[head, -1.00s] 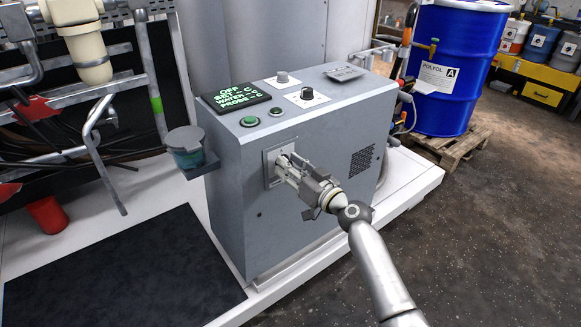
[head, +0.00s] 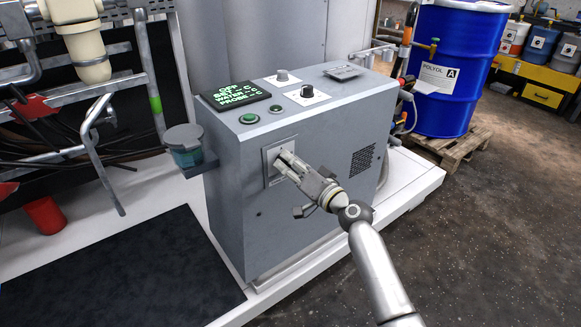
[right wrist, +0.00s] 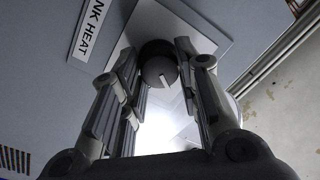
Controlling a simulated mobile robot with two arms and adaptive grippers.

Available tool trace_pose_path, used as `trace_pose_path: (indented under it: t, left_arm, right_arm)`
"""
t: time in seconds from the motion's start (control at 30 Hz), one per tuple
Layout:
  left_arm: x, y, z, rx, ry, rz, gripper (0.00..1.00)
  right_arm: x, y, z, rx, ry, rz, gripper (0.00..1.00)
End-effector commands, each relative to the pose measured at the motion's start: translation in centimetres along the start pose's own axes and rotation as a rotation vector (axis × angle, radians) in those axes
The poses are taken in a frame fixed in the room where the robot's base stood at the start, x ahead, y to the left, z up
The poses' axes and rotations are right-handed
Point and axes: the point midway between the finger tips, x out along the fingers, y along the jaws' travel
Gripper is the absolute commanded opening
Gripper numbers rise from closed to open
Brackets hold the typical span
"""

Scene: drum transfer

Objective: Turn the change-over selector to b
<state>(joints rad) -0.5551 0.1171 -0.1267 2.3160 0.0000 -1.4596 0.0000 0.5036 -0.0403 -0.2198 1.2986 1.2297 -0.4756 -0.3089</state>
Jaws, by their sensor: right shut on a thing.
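A dark round knob (right wrist: 158,66) with a white pointer mark sits on a light square plate (head: 270,180) on the front of a grey cabinet (head: 228,205). The knob shows between the fingers in the right wrist view. My right gripper (head: 284,163) is shut on this knob; its fingers hide the knob in the head view. A label beside the plate reads "NK HEAT" (right wrist: 93,28), its start cut off. I see no letter b, and cannot tell whether this knob is the change-over selector. My left gripper is not in view.
The cabinet top has a green-text display (head: 232,94), two small knobs, a pale one (head: 281,76) and a black one (head: 307,91), and green buttons (head: 249,118). A blue drum (head: 455,70) stands on a pallet at right.

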Motion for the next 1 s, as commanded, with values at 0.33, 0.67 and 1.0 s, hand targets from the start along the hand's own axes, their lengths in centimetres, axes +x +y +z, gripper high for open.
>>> trace_pose_path:
  t: [0.33,0.67,1.0]
  left_arm:
    - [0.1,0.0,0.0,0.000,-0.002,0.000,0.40]
    - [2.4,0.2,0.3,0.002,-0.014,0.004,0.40]
    - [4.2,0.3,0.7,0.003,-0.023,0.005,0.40]
  right_arm:
    - [0.0,0.2,0.1,0.331,0.012,-0.001,0.06]
    - [0.0,0.2,0.1,0.613,0.023,-0.003,0.06]
    - [0.0,0.2,0.2,0.793,0.030,-0.005,0.06]
